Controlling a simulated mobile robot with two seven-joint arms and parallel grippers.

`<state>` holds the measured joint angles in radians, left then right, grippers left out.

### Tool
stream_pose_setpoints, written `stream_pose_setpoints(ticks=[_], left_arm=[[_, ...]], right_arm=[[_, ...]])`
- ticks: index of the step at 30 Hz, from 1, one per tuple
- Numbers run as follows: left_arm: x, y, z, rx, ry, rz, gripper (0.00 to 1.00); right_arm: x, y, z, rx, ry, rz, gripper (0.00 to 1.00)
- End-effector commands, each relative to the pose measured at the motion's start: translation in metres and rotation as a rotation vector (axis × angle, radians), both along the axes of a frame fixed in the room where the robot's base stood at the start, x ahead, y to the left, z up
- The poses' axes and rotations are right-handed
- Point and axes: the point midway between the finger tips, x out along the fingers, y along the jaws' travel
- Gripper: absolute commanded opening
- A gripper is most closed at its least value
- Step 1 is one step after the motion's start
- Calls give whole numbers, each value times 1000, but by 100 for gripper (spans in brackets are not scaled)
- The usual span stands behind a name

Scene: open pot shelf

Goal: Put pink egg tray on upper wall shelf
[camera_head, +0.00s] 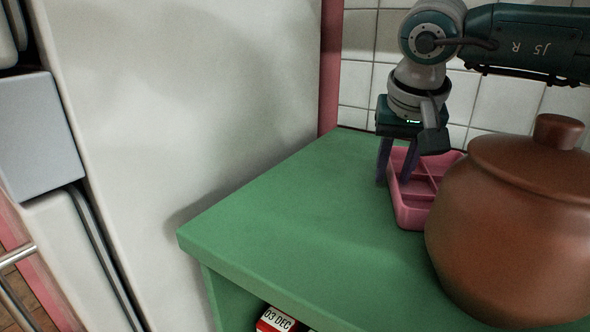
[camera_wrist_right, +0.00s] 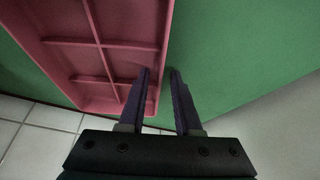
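The pink egg tray (camera_head: 412,217), divided into compartments, lies on the green top at the back right, partly hidden by the brown pot. It also fills the upper left of the right wrist view (camera_wrist_right: 118,52). My right gripper (camera_head: 395,181) points down at the tray's left side. Its fingers are apart, one over the inside of the tray and one outside, with the side wall between them in the right wrist view (camera_wrist_right: 161,73). I cannot tell whether either finger touches the wall. My left gripper and the upper wall shelf are not in view.
A large lidded brown pot (camera_head: 510,225) stands close to the tray on its right. The green top (camera_head: 300,215) is clear left of the tray. A pale panel (camera_head: 180,110) rises at the left, and a tiled wall (camera_head: 357,60) stands behind.

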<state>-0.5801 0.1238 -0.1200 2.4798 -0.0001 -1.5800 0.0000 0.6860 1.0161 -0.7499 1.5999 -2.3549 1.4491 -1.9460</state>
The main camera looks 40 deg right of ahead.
Motion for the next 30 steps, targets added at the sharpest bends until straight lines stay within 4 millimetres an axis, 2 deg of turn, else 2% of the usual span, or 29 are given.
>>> stream_pose_setpoints(ticks=[1,8,30], left_arm=[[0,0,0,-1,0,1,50],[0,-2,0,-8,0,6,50],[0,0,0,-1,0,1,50]], right_arm=[[0,0,0,0,0,0,25],[0,0,0,0,0,0,0],[0,0,0,-1,1,0,0]])
